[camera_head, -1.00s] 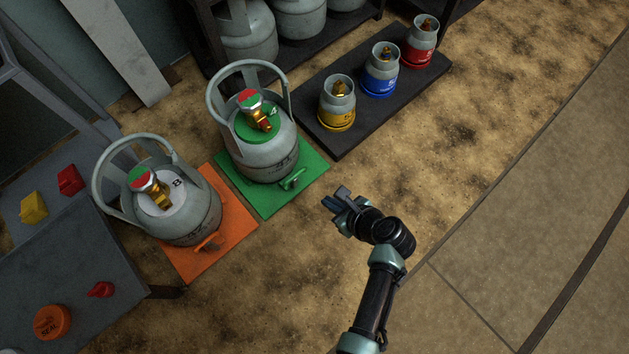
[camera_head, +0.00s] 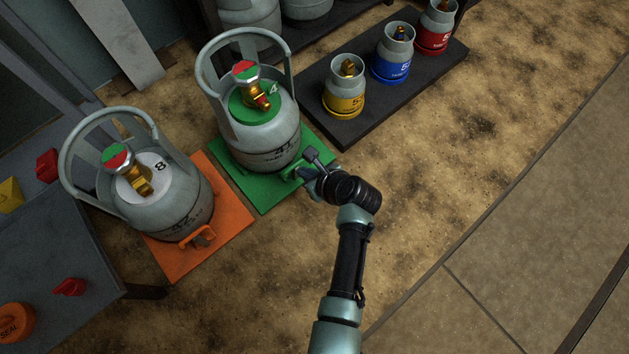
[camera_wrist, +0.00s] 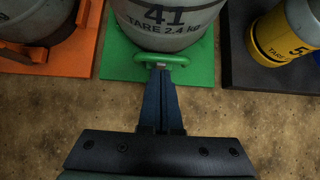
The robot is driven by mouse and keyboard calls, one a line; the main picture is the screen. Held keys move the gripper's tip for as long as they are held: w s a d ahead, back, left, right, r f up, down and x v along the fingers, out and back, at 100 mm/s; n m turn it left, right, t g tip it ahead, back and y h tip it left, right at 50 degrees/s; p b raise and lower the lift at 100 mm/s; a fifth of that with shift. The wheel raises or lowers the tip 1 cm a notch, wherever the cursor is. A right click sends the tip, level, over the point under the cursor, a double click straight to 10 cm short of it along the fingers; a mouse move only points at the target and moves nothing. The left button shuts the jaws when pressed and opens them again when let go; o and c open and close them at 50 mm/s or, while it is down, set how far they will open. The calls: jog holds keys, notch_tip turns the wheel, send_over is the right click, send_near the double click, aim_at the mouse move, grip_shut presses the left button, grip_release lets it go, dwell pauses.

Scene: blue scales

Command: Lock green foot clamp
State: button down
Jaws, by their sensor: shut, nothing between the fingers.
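The green foot clamp (camera_wrist: 176,60) is a small green loop at the front edge of the green base plate (camera_wrist: 118,64), against the foot of the grey cylinder (camera_wrist: 185,15) marked 41, TARE 2.4 kg. My gripper (camera_wrist: 161,72) is shut, with its dark fingertips at the clamp's loop; whether they touch it I cannot tell. The green plate (camera_head: 265,200) lies under the cylinder (camera_head: 268,135), which has a green collar and a brass valve.
An orange plate (camera_head: 225,215) with cylinder 8 (camera_head: 185,205) and an orange clamp (camera_head: 197,238) lies to the left. A dark platform (camera_head: 365,130) with yellow, blue and red small cylinders stands to the right. The floor in front is clear.

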jog(key=shift+w+a, duration=0.2)
jog(key=shift+w, duration=0.05)
jog(key=shift+r, duration=0.1)
jog(key=w+r+p, duration=0.1)
jog(key=p, duration=0.2)
jog(key=shift+a+g, duration=0.3)
jog(key=shift+a, duration=0.05)
jog(key=shift+w+a+f+p, duration=0.25)
jog(key=shift+w+a+p, duration=0.1)
jog(key=shift+p, duration=0.4)
jog(key=shift+d, duration=0.1)
